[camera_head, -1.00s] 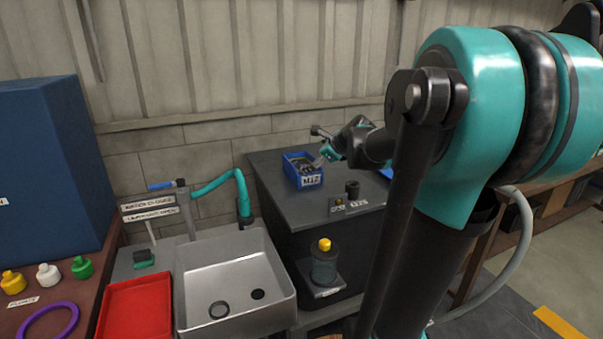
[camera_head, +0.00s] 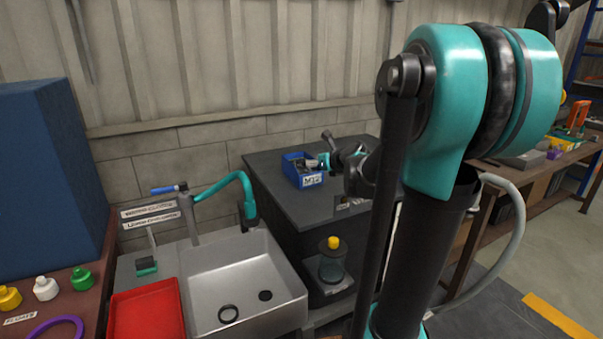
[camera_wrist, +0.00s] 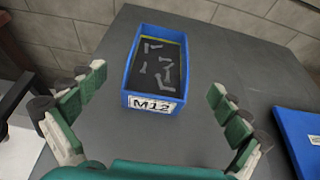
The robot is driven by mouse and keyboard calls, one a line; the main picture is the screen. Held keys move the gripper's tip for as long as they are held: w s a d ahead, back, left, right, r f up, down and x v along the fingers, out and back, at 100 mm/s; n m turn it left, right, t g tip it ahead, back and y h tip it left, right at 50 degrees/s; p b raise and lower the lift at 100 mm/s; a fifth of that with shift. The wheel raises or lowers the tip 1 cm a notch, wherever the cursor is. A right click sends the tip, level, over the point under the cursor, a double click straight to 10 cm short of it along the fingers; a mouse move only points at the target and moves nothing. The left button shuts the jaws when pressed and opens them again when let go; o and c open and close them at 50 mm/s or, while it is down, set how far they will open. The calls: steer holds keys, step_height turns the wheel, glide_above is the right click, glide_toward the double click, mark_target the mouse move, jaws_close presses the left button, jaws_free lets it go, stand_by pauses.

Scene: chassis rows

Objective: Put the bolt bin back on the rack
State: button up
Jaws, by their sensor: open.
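The bolt bin (camera_head: 304,171) is a small blue open-topped box labelled M12, standing upright on the dark grey bench top (camera_head: 275,160). In the wrist view the bin (camera_wrist: 157,62) lies straight ahead, with several grey bolts inside and its label side facing me. My gripper (camera_wrist: 150,110) is open, its green-padded fingers spread wide to the left and right, nearer than the bin and apart from it. In the head view my gripper (camera_head: 326,160) is at the bin's right side, partly hidden by my arm. I cannot make out the rack.
A second blue object (camera_wrist: 300,140) lies at the right of the wrist view. In the head view a metal sink (camera_head: 245,280), a teal tap (camera_head: 225,185) and a red tray (camera_head: 147,312) stand to the left. A jar with a yellow knob (camera_head: 332,262) sits below the bench top.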

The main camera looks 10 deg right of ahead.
steer(key=shift+x, duration=5.5)
steer(key=shift+w+r, duration=0.1)
steer(key=shift+r, duration=0.1)
steer(key=c, duration=1.6)
steer(key=shift+r, duration=0.15)
step_height(320, 180, up, 20)
